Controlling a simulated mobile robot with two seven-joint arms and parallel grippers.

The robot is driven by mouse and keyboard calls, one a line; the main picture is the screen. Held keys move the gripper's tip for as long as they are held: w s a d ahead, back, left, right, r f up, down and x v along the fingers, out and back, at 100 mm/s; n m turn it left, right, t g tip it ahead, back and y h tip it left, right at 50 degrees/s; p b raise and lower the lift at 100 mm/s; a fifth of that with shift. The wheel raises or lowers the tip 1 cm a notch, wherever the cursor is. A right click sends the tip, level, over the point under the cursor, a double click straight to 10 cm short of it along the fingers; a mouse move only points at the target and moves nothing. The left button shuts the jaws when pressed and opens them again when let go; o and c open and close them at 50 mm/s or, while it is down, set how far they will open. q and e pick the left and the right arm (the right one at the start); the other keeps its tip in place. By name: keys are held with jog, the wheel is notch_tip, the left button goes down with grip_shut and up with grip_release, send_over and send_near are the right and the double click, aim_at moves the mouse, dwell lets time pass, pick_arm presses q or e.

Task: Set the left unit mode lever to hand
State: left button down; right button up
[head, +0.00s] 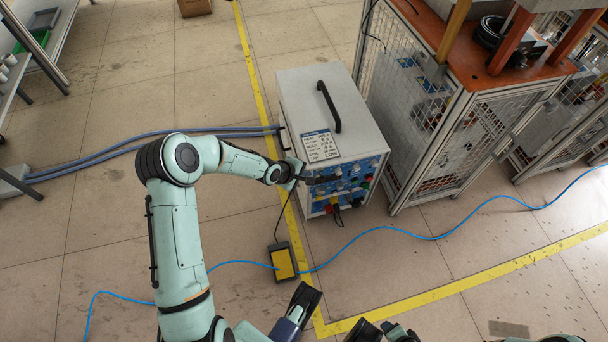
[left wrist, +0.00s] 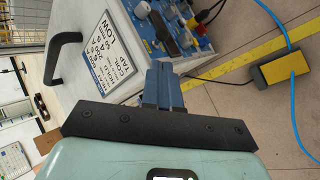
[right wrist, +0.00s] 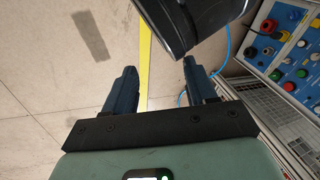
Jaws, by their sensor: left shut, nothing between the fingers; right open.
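The heater unit (head: 300,93) is a pale box with a black top handle and a label. Its blue front panel (head: 348,186) carries knobs and coloured sockets. My left gripper (head: 308,179) is at the panel's upper left edge, shut and empty. In the left wrist view its closed fingers (left wrist: 161,70) point at the panel (left wrist: 178,25), where a dark elongated part (left wrist: 164,35) shows just beyond the tips. I cannot tell whether this is the mode lever, what its setting is, or whether the fingers touch it. My right gripper (right wrist: 155,72) is open and empty, away from the panel.
A yellow-topped foot pedal (head: 283,264) lies on the floor before the unit, with a blue cable (head: 400,231) running past it. A caged machine (head: 425,130) stands close on the right. Grey hoses (head: 150,140) reach the unit from the left. The front floor is mostly clear.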

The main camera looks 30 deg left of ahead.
aim_at(321, 176)
pick_arm(q)
jog(key=b+x, duration=0.2)
jog(key=x, duration=0.4)
jog(key=shift+w+f, duration=0.2)
jog(key=shift+f, duration=0.15)
pick_arm(e)
jog(key=shift+g, duration=0.3)
jog(key=f, duration=0.1)
jog(key=d+f, duration=0.1)
jog(key=s+f, duration=0.1)
jog(key=f, duration=0.1)
jog(key=shift+d, duration=0.2)
jog(key=shift+d, duration=0.1)
